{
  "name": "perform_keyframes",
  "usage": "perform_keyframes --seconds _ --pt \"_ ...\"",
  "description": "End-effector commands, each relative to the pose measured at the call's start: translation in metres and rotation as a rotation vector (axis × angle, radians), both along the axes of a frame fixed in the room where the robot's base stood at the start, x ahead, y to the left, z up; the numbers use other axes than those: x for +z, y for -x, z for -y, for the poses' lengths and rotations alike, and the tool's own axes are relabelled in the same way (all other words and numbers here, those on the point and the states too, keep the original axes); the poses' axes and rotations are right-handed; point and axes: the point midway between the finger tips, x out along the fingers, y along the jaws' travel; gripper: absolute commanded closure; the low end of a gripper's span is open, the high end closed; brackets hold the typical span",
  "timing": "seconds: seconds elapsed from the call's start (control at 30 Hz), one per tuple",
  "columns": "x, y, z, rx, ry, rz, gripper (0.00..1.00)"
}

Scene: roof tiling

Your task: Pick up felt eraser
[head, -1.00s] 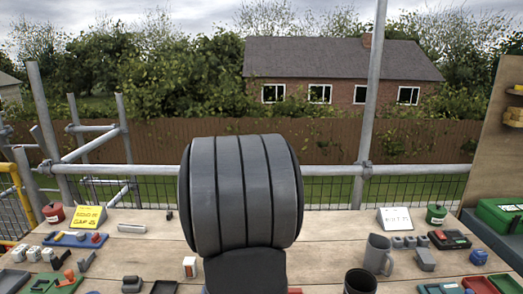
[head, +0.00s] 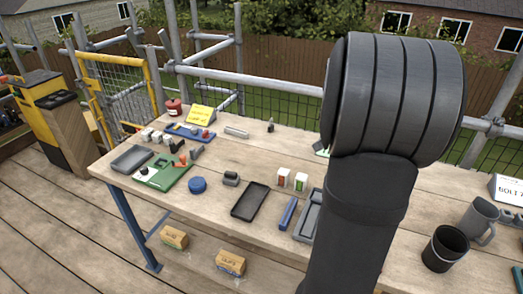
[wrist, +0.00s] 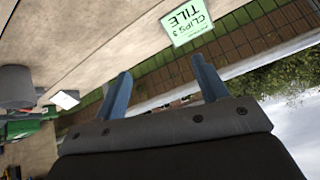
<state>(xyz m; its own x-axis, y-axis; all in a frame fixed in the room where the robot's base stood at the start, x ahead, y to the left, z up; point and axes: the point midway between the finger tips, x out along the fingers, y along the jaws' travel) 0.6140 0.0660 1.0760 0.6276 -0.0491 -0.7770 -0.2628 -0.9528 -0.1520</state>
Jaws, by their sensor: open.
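A small dark grey block with a rounded top (head: 231,178), which looks like the felt eraser, lies on the wooden table between a blue round tin and a black tray. I cannot be sure of its identity from its size here. My gripper (wrist: 161,66) is open and empty in the wrist view, its two blue-grey fingers apart. It points over the table's far side, away from the block. In the head view my arm hides the gripper.
A blue tin (head: 197,185), black tray (head: 250,201), blue bar (head: 288,212) and two small white boxes (head: 283,177) surround the block. A green board (head: 162,177) lies to the left. A black cup (head: 444,248) stands right. A green card (wrist: 187,20) shows upside down in the wrist view.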

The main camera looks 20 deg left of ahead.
Motion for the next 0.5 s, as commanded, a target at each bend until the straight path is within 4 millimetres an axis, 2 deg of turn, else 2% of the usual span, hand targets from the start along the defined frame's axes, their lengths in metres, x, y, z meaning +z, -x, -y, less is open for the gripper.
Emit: perform_keyframes --seconds 0.17,0.27,0.37,0.5 --pt "-0.002 -0.003 -0.012 -0.025 -0.029 -0.017 0.34" --pt "-0.006 -0.009 -0.040 -0.097 -0.100 -0.063 0.34" --pt "-0.013 -0.013 -0.087 -0.220 -0.201 -0.140 0.34" --pt "-0.024 -0.006 -0.163 -0.426 -0.329 -0.270 0.34"
